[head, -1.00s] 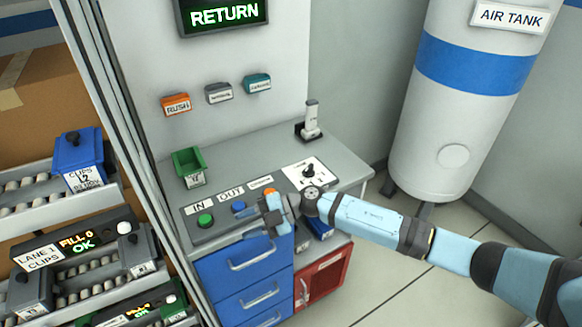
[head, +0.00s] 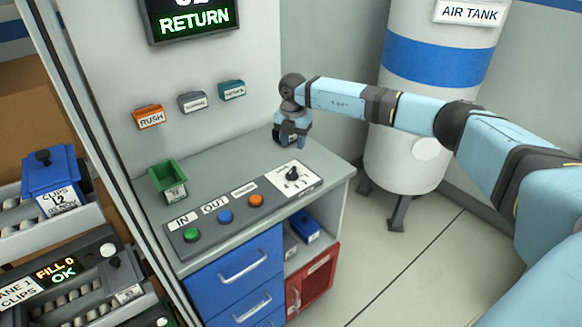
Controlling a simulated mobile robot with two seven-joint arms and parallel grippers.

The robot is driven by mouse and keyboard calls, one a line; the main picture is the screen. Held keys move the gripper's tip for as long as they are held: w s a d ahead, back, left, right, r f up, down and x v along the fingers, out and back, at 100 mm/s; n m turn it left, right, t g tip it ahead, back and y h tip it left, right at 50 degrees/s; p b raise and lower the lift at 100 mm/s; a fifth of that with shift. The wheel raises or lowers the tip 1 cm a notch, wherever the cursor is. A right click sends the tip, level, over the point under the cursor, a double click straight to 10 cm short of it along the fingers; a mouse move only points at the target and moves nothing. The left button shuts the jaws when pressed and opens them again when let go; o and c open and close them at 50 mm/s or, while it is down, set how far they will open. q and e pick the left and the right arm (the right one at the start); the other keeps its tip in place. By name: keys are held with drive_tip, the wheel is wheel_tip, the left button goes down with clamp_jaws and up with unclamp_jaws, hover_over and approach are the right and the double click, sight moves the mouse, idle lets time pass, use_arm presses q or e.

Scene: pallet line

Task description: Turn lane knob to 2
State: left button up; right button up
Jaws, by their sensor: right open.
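The lane knob (head: 292,174) is a small black knob on a white dial plate (head: 305,181) at the right end of the control panel. The dial's markings are too small to read. My right gripper (head: 290,140) is above the back of the console top, behind the knob and apart from it. It points down and is open. My left gripper is not in view.
The panel (head: 215,230) also carries green (head: 192,235), blue (head: 225,216) and orange (head: 256,200) buttons. A green bin (head: 167,176) stands at the left of the console top. Orange, grey and teal wall holders hang behind. An air tank (head: 408,150) stands right.

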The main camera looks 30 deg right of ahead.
sight(293, 169)
wheel_tip(293, 169, down, 10)
drive_tip(key=shift+f+p, duration=0.15)
drive_tip(key=shift+p, duration=0.35)
clamp_jaws()
